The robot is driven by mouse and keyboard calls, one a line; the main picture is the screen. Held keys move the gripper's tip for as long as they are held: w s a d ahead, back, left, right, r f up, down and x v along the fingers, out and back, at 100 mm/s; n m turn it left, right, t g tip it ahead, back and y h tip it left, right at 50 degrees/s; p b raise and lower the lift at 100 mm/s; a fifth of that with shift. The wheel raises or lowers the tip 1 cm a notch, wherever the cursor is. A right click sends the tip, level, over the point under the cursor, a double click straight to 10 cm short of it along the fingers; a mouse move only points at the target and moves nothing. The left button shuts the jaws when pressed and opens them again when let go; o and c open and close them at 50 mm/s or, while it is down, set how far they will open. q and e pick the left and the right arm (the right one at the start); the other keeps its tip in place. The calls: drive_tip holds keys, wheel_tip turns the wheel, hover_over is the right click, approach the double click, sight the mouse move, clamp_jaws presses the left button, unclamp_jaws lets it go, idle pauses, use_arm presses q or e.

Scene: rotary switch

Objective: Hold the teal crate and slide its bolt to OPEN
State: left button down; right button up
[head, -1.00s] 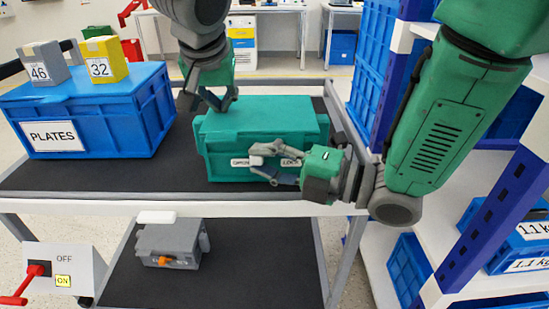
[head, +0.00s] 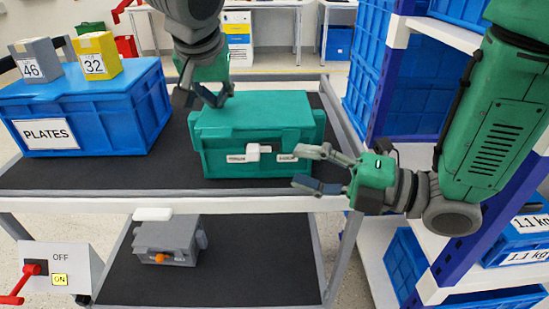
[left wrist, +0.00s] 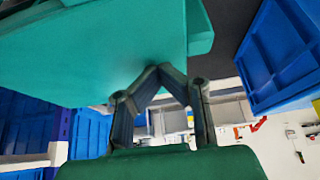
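The teal crate (head: 262,112) stands on the cart's upper deck. On its front, the bolt's white knob (head: 253,152) sits against the right end of the left label (head: 236,158), whose text is hard to read. The right label (head: 287,158) is further off. My left gripper (head: 213,101) is at the crate's top left edge from above. In the left wrist view its fingertips (left wrist: 160,70) meet against the teal surface; I see no crate part between them. My right gripper (head: 306,169) is open and empty, right of the knob and in front of the crate, clear of the bolt.
A blue PLATES box (head: 100,130) stands left of the crate, with a grey block (head: 38,62) and a yellow block (head: 97,55) on it. A grey case (head: 167,240) is on the lower deck. A shelf with blue bins (head: 414,265) stands at right. Dark deck around the crate is free.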

use_arm(q)
drive_tip(key=shift+f, duration=0.2)
use_arm(e)
drive_tip(key=v, duration=0.4)
use_arm(q)
drive_tip(key=shift+r+p, duration=0.8)
wheel_tip(320, 180, up, 4)
drive_tip(key=p, duration=0.3)
drive_tip(key=shift+f, duration=0.15)
drive_tip(key=shift+s+d+r+p, duration=0.1)
drive_tip(key=shift+d+r+p, duration=0.05)
drive_tip(key=shift+r+p, duration=0.6)
drive_tip(key=shift+f, duration=0.1)
use_arm(e)
wheel_tip(320, 180, up, 6)
drive_tip(key=shift+s+r, duration=0.1)
drive_tip(key=shift+r, duration=0.05)
